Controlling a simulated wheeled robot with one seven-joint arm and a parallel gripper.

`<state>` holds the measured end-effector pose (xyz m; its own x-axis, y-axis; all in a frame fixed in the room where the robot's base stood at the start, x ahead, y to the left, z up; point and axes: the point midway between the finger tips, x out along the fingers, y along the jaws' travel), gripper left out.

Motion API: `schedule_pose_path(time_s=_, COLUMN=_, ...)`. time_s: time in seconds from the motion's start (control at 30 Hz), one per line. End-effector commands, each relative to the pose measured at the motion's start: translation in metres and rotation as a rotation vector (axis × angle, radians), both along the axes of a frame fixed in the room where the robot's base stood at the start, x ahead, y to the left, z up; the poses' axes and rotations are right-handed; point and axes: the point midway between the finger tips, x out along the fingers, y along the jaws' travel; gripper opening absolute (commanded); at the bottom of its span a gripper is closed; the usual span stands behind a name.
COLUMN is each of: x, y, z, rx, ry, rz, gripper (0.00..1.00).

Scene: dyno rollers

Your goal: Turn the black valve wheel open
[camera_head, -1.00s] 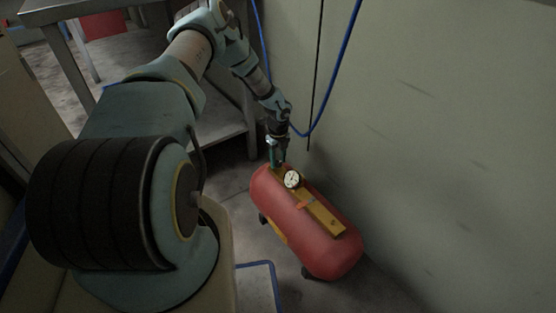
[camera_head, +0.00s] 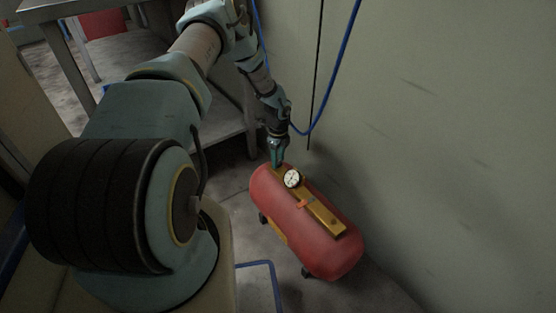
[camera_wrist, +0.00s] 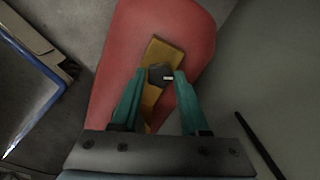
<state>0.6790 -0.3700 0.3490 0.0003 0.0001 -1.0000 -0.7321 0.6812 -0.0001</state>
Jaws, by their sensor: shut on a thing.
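The black valve wheel (camera_wrist: 158,75) shows in the wrist view as a small dark shape on the yellow plate (camera_wrist: 167,52) on top of the red tank (camera_wrist: 115,70). My gripper (camera_wrist: 159,76) is shut on the wheel, one teal finger on each side of it. In the head view my gripper (camera_head: 276,163) points down at the far left end of the red tank (camera_head: 310,230). The wheel is hidden there by my fingers.
A white round gauge (camera_head: 292,178) and an orange lever (camera_head: 305,203) stand on the tank beside my gripper. A pale wall (camera_head: 440,130) rises on the right, with a blue hose (camera_head: 340,70) hanging along it. A metal table (camera_head: 215,130) stands behind at left.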

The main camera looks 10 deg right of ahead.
Motion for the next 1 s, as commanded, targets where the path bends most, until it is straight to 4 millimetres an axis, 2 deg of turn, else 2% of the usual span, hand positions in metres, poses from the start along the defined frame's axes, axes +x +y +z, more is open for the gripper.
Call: schedule_pose_path(time_s=1.0, x=0.0, y=-0.0006, z=-0.0002, rx=0.0, ry=0.0, rz=0.966, gripper=0.0)
